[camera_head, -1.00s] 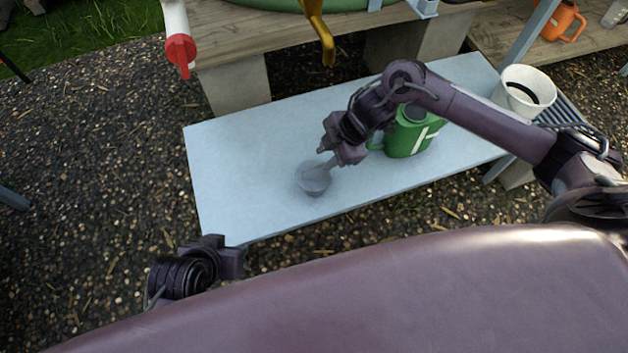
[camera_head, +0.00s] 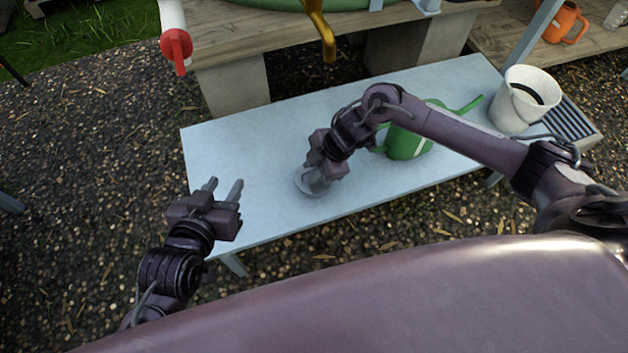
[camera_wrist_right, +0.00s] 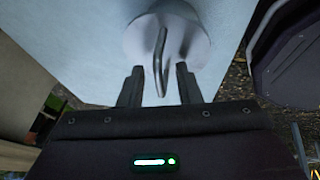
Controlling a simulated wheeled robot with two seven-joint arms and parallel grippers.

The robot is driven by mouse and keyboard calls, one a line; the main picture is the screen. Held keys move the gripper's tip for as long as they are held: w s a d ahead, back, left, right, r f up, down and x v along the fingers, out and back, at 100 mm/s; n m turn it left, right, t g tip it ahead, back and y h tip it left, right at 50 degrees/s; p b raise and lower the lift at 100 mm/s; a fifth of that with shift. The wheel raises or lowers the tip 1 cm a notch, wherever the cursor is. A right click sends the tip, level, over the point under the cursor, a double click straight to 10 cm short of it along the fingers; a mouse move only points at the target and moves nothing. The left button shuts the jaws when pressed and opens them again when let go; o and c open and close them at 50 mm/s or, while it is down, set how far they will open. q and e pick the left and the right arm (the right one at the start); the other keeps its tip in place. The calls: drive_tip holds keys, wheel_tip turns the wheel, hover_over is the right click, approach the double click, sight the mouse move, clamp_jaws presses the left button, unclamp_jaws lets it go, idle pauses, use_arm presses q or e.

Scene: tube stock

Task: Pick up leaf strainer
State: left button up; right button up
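The leaf strainer (camera_head: 312,186) is a grey bowl-shaped thing on the pale blue bench (camera_head: 235,160), partly hidden by my right gripper in the head view. In the right wrist view the strainer's round body (camera_wrist_right: 168,38) is at the top, with a thin curved metal handle (camera_wrist_right: 160,62) pointing toward the gripper. My right gripper (camera_wrist_right: 158,88) is open, its two fingers on either side of the handle's end, with gaps showing. My left gripper (camera_head: 225,188) is open and empty, near the bench's front left edge.
A green watering can (camera_head: 405,145) stands on the bench behind my right arm. A white bucket (camera_head: 522,100) is at the bench's right end. A red tap-like part (camera_head: 176,46) hangs at upper left. The bench's left part is clear.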

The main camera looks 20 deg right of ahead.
clamp_jaws()
drive_tip(key=shift+r, duration=0.2)
idle(0.5)
